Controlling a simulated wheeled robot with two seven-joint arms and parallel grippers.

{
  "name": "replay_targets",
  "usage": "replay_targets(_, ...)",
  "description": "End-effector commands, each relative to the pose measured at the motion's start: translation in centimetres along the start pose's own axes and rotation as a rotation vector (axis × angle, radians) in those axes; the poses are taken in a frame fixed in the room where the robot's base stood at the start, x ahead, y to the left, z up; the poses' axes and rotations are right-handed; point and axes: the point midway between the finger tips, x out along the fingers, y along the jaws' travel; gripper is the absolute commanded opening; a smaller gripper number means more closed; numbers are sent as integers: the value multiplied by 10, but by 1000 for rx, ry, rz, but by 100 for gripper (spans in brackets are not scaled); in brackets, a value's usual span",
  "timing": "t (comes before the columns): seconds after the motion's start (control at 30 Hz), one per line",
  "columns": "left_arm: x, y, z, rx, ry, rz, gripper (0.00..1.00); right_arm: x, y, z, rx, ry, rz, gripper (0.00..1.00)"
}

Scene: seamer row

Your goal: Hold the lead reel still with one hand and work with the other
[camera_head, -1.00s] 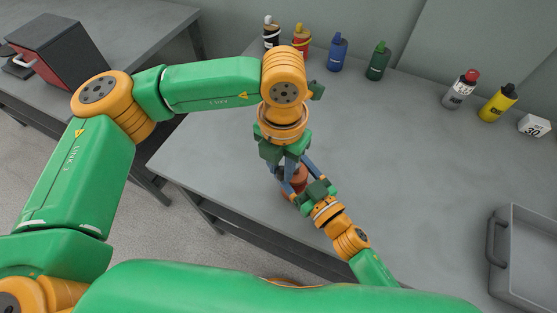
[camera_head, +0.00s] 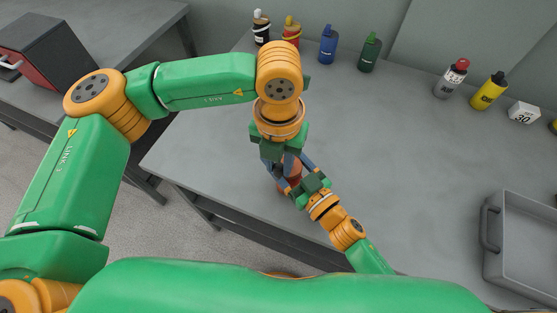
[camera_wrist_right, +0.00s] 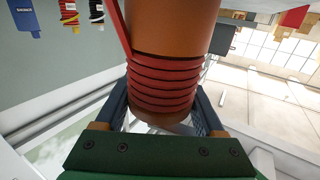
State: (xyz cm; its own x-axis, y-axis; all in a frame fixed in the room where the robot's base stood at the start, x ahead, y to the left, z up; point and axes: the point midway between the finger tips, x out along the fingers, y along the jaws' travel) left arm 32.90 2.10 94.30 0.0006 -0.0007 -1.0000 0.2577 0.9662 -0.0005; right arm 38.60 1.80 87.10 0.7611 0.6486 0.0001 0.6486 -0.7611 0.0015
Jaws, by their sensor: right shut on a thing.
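The lead reel (camera_wrist_right: 165,75) is an orange-brown cylinder with red lead wound around its lower part in the right wrist view. A straight red length (camera_wrist_right: 118,28) runs up its left side. My right gripper (camera_wrist_right: 165,118) is shut on the reel, one finger on each side. In the head view the reel (camera_head: 292,172) is mostly hidden between the grippers, near the table's front edge. My left gripper (camera_head: 284,166) points down close over the reel. Its fingertips overlap the right gripper's fingers, so I cannot tell their opening or whether they touch the reel.
Several bottles stand along the back of the grey table (camera_head: 400,150), among them a blue one (camera_head: 327,46) and a yellow one (camera_head: 488,92). A white block marked 30 (camera_head: 523,113) is at right. A grey tray (camera_head: 490,232) stands front right. The middle is clear.

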Motion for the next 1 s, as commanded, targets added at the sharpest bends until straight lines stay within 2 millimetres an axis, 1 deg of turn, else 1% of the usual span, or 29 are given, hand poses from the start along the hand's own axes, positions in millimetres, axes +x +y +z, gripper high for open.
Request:
replay_targets(0.03, 0, 0, 0, 0, -1, 0, 42, 0, -1, 1, 2, -3, -1, 5)
replay_targets(0.1, 0, 0, 0, 0, 0, 0, 57, 0, 0, 1, 3, -3, -1, 5)
replay_targets(0.37, 0, 0, 0, 1, 1, 0, 57, 0, 0, 1, 3, -2, 0, 5)
replay_targets(0.43, -4, 0, 0, 0, 0, 1, 57, 0, 0, 1, 3, -2, 0, 5)
replay_targets(0.47, -9, 0, 0, 0, -1, 1, 57, 0, 0, 1, 3, -2, 0, 5)
replay_targets(0.53, -24, 0, 1, 0, -4, 0, 57, 0, 0, 1, 3, -2, 1, 5)
replay_targets(0.7, -74, 0, 0, 0, -4, 0, 57, 0, 0, 1, 3, -2, 1, 5)
replay_targets(0.8, -97, 0, 0, 0, -4, -1, 57, 0, 0, 1, 3, -2, 1, 5)
replay_targets(0.9, -113, 0, 0, -1, -2, 0, 57, 0, 0, 1, 2, -2, 1, 5)
replay_targets(1.0, -119, 0, 0, 1, 0, 0, 57, 0, 0, 1, 2, -2, 1, 5)
